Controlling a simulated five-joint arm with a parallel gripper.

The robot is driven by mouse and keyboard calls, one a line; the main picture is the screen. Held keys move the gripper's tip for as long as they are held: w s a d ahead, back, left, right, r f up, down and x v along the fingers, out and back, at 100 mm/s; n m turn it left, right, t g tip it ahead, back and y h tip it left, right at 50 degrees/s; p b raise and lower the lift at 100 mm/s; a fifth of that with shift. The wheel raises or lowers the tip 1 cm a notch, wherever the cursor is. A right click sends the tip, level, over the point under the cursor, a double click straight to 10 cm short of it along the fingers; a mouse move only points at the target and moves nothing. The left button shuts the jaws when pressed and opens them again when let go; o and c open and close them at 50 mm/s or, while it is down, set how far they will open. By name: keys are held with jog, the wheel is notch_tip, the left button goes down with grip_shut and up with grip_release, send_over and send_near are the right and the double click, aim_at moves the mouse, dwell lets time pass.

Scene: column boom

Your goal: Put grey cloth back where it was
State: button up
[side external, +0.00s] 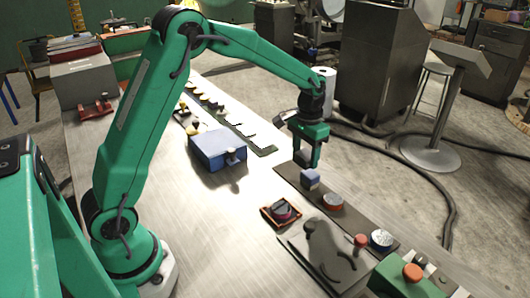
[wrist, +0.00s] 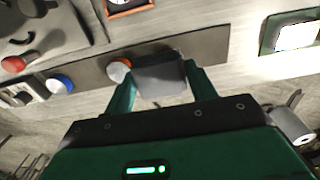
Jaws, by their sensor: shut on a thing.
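My gripper (side external: 308,163) is over the far end of a dark strip (side external: 345,215) on the bench, fingers pointing down. It is shut on a small grey folded piece, the grey cloth (wrist: 160,78), which sits between the two fingers in the wrist view. In the side view the cloth is small and partly hidden by the fingers. A blue-grey block (side external: 310,180) shows just below the fingertips on the strip; I cannot tell whether it is part of the held piece. Whether the cloth touches the strip is unclear.
An orange tray (side external: 281,214) lies to the left. A blue box (side external: 217,149) is farther left. Bare bench lies between.

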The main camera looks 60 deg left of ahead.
send_over(290, 170)
notch_tip(290, 170, down, 6)
jog(key=shift+r, duration=0.1)
jog(key=shift+f, duration=2.05)
jog(key=shift+f, duration=0.15)
jog(key=o, duration=1)
jog(key=shift+c, duration=0.2)
notch_tip(290, 170, up, 12)
jog(key=shift+r, duration=0.2)
jog(key=shift+r, duration=0.1)
